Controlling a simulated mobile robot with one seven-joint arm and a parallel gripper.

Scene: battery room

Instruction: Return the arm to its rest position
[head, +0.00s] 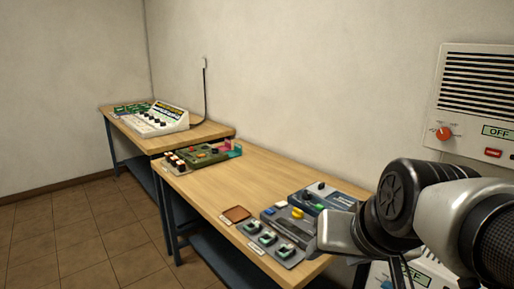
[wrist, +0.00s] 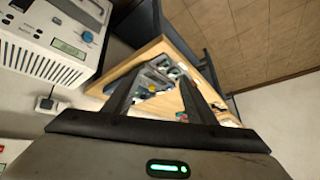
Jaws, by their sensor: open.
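My arm reaches in from the right edge of the head view, above the near right end of the wooden table (head: 215,185). My gripper (wrist: 159,76) shows in the wrist view with its two dark fingers spread apart and nothing held between them. The tabletop and its devices show beyond the fingers, apart from them. In the head view the fingers cannot be made out, and my arm hides part of the table's right end.
Grey switch modules (head: 269,243), a dark blue-grey device (head: 325,197) and a brown tray (head: 236,214) lie near my arm. A green board (head: 203,154) is farther along. A second table (head: 205,131) holds a white console (head: 160,119). A wall unit (head: 480,95) hangs right. The mid-table is clear.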

